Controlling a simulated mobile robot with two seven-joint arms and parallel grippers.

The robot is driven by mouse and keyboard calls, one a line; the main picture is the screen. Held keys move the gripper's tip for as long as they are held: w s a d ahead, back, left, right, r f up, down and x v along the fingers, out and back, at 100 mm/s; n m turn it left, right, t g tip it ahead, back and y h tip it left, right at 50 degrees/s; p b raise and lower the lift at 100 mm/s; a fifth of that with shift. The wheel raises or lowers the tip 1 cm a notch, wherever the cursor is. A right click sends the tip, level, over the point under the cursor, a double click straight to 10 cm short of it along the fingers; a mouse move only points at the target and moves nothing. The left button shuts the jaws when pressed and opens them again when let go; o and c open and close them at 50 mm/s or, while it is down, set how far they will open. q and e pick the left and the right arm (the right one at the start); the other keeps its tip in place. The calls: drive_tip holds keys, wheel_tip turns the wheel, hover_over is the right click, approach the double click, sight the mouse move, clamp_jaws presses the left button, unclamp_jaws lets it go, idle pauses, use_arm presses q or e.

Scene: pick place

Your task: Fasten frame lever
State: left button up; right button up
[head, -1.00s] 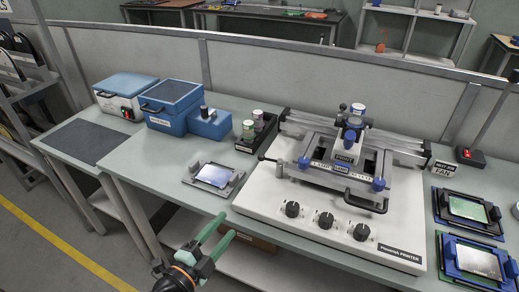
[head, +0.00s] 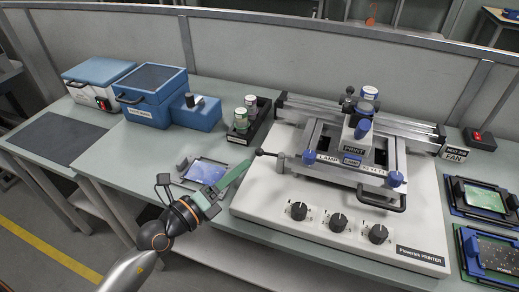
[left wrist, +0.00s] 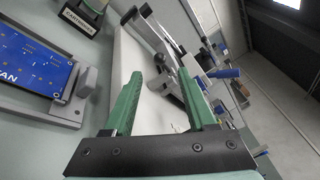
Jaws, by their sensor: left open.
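The printer (head: 330,215) is a white machine with a grey frame (head: 345,168) on top. A lever with a black ball end (head: 260,152) sticks out to the left from the frame's front left corner. My left gripper (head: 246,166) has green fingers and is beside this lever's ball end, close to it; I cannot tell if they touch. In the left wrist view the two fingers (left wrist: 163,95) are spread with nothing between them, and grey frame parts (left wrist: 155,40) show beyond. My right gripper is not in view.
A small fixture with a blue board (head: 208,171) lies just left of the printer, under my left gripper; it also shows in the left wrist view (left wrist: 35,60). A black holder with jars (head: 250,122) and blue boxes (head: 152,100) stand behind. Board fixtures (head: 484,197) lie at right.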

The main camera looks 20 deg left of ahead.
sight(260, 151)
use_arm(q)
drive_tip(key=x, duration=0.8)
drive_tip(key=shift+w+d, duration=0.1)
drive_tip(key=shift+w, duration=0.2)
clamp_jaws()
